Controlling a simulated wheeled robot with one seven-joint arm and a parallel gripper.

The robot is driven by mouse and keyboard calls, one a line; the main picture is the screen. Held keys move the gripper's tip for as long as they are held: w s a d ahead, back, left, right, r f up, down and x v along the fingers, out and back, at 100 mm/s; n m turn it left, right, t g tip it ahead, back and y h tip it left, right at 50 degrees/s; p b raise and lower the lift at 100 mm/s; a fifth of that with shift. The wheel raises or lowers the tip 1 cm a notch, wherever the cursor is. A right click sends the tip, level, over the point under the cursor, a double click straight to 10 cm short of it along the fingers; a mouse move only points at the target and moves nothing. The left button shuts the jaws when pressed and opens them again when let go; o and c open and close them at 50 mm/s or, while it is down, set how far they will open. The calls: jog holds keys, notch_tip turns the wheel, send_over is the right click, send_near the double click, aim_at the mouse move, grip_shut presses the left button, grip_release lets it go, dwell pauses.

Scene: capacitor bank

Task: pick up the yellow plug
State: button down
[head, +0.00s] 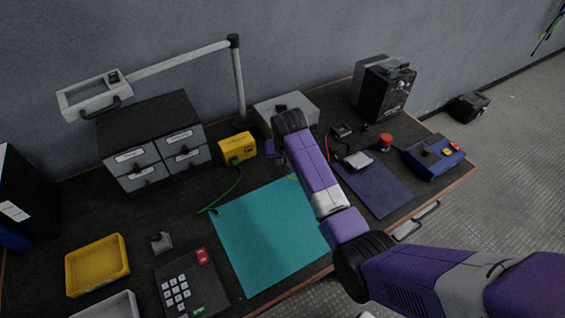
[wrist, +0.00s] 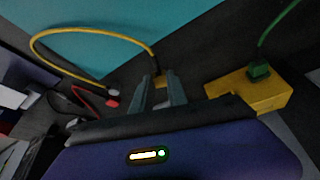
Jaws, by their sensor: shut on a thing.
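The yellow plug (wrist: 161,82) is between the two fingertips of my gripper (wrist: 158,87) in the wrist view, and the jaws are shut on it. A yellow cable (wrist: 85,57) runs from the plug in a loop to the left, ending near a grey connector. In the head view my gripper (head: 273,149) is low over the bench, just right of the yellow box; the plug is hidden there behind my arm. Whether the plug touches the bench is unclear.
The yellow box (head: 238,148), with a green plug (wrist: 259,71) and cable, is close beside my gripper. A teal mat (head: 262,240) lies in front. A red plug (wrist: 112,103) is near the grey connector. Grey drawers (head: 155,150) stand at left.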

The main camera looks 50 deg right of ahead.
notch_tip(320, 180, up, 18)
jog(key=shift+r, duration=0.2)
dwell(0.4)
